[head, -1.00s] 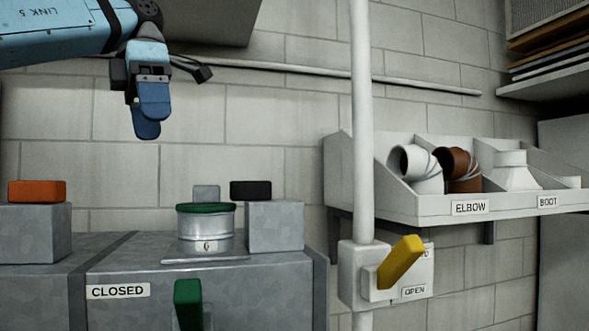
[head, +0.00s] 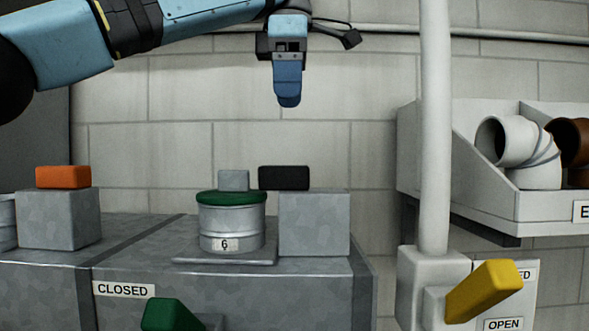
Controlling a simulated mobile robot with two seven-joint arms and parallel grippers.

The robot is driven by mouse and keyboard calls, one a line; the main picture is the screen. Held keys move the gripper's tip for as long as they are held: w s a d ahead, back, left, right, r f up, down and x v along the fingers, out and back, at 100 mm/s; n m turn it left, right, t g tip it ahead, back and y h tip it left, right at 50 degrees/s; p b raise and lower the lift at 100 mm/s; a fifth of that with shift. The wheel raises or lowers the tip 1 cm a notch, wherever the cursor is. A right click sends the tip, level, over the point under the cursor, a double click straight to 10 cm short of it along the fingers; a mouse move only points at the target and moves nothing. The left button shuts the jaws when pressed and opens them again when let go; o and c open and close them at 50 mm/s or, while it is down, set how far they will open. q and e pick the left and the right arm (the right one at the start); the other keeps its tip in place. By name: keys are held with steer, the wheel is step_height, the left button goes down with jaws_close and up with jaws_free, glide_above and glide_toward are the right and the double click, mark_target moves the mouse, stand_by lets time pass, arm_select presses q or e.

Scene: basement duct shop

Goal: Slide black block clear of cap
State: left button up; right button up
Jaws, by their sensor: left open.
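The black block (head: 284,178) lies on top of a grey metal box (head: 314,225), with its left end jutting past the box's left edge toward the cap. The green cap (head: 212,198) covers a round metal collar (head: 232,226) marked 6. A small grey block (head: 234,180) appears to rest on the cap, left of the black block. In this view the black block's left end overlaps the cap's right rim; I cannot tell if they touch. My left gripper (head: 288,102) points down, open and empty, above the black block. Its fingers line up, hiding the gap. My right gripper is out of view.
An orange block (head: 63,177) sits on another grey box (head: 58,220) at left. A white vertical pipe (head: 435,130) and a yellow lever (head: 484,291) stand at right, before a bin (head: 470,195) of elbows. A green handle (head: 170,315) is low in front.

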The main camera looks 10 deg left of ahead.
mark_target(288, 170)
arm_select(q)
step_height(288, 170, down, 12)
steer(key=shift+w+a+f, duration=0.1)
steer(key=shift+w+f, duration=0.05)
stand_by(0.3)
steer(key=c, duration=1.3)
steer(key=d, duration=0.3)
steer(key=w+d, duration=0.1)
steer(key=d, duration=0.2)
steer(key=shift+w, duration=0.1)
jaws_close()
steer(key=shift+a, duration=0.15)
